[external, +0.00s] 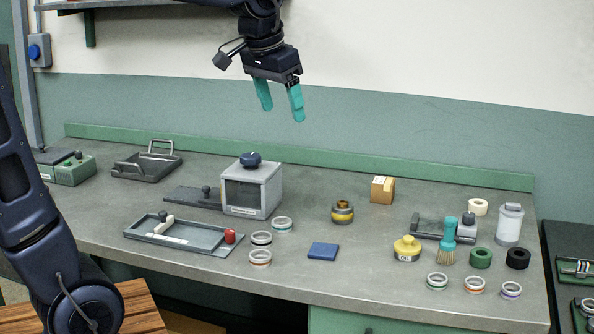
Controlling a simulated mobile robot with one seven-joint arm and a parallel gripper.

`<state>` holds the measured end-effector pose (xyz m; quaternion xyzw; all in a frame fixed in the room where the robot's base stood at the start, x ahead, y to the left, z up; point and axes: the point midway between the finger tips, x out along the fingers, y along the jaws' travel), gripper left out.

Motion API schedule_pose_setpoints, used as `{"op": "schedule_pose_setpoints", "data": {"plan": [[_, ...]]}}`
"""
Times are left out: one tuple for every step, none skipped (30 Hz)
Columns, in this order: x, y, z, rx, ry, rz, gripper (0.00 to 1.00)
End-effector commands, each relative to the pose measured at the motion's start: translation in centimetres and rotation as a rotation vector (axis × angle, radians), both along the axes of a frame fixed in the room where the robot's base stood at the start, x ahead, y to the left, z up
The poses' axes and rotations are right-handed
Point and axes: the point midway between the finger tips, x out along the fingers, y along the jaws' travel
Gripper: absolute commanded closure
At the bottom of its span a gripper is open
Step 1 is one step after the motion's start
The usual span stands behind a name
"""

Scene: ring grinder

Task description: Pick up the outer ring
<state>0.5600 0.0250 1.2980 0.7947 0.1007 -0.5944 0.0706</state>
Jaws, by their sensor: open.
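My gripper (282,113) has two teal fingers, spread apart and empty, pointing down high above the back of the bench. Several small metallic rings with coloured bands lie on the bench. One cluster has a green-banded ring (282,225), a darker ring (261,238) and an orange-banded ring (260,258). Another group at the front right has a green-banded ring (437,281), an orange-banded ring (474,285) and a purple-banded ring (511,290). I cannot tell which is the outer ring. My gripper is well above and apart from all of them.
A grey box with a blue knob (251,188) stands behind the left cluster. A blue pad (323,251), yellow container (407,249) and brush (448,240) are nearby. The front middle is clear.

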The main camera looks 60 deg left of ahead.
Motion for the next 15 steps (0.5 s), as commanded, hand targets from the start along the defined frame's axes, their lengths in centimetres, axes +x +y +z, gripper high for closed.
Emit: {"op": "schedule_pose_setpoints", "data": {"plan": [[1.4,1.3,0.0,-0.003,0.011,0.021,0.28],[2.2,2.0,0.1,-0.003,0.014,0.031,0.28],[3.2,3.0,0.1,-0.005,0.021,0.045,0.28],[4.0,3.8,0.1,-0.007,0.027,0.057,0.28],[4.7,4.5,0.1,-0.007,0.031,0.066,0.28],[5.7,5.6,0.1,-0.009,0.037,0.081,0.28],[6.4,6.4,0.0,-0.011,0.043,0.091,0.28],[7.1,7.2,-0.1,-0.012,0.047,0.101,0.28],[8.0,8.4,-0.2,-0.015,0.053,0.116,0.28],[8.7,9.3,-0.4,-0.016,0.058,0.126,0.28],[9.4,10.2,-0.5,-0.019,0.062,0.137,0.28],[10.2,11.4,-0.7,-0.021,0.068,0.151,0.28],[10.8,12.3,-0.9,-0.022,0.073,0.161,0.28],[11.4,13.3,-1.1,-0.024,0.077,0.172,0.28],[12.2,14.5,-1.4,-0.027,0.084,0.187,0.28]]}}
